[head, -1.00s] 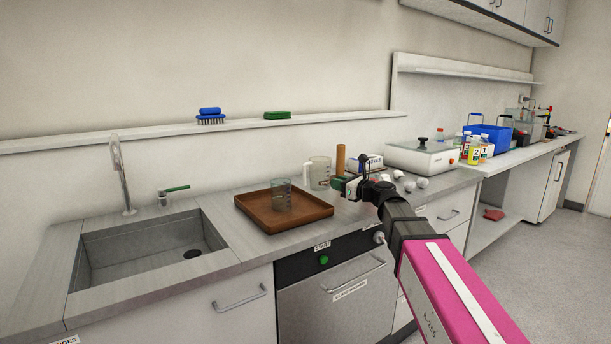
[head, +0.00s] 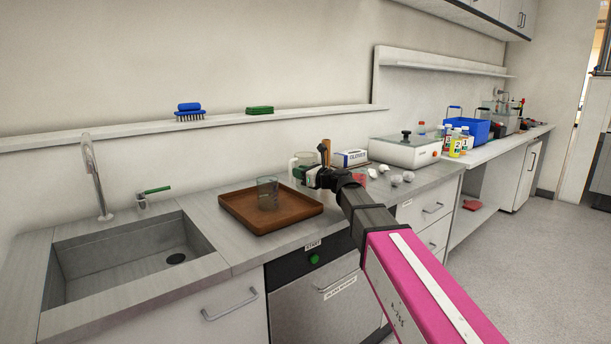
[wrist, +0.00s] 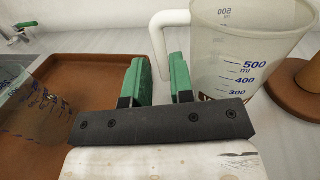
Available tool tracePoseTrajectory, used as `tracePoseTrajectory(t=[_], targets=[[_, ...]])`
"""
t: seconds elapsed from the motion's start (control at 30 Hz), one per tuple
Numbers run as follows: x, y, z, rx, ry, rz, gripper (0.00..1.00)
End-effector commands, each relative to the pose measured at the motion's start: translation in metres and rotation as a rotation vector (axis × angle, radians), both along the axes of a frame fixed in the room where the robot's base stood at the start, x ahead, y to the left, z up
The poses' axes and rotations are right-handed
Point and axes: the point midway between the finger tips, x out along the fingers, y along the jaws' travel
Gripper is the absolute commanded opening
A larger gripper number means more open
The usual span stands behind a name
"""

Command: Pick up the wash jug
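The wash jug, a translucent measuring jug (head: 302,158) with a white handle, stands on the counter right of the brown tray, partly hidden behind my gripper (head: 310,177). In the wrist view the jug (wrist: 245,50) shows blue ml marks and fills the upper right. Its white handle (wrist: 160,35) points left and runs down behind the gap between my fingers. My gripper (wrist: 159,66) has its two green fingers apart, with the handle in line with the gap. I cannot tell whether the handle is between the fingertips or just beyond them.
A clear beaker (head: 267,194) stands on the brown tray (head: 233,212), left of the jug. A brown wooden post (head: 326,152) on a round base (wrist: 297,88) stands close to the jug's right. A glove box (head: 350,158) and crumpled white pieces (head: 396,180) lie further right.

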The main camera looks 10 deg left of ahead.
Motion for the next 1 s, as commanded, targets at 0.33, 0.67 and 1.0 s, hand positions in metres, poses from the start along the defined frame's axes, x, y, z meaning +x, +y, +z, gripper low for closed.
tracePoseTrajectory(t=[0.33, 0.67, 1.0], targets=[[0.019, 0.037, 0.002, 0.0, 0.0, 0.001, 0.22], [0.018, 0.037, 0.002, 0.0, 0.0, 0.0, 0.0], [0.018, 0.037, 0.005, 0.0, -0.001, 0.0, 0.0]])
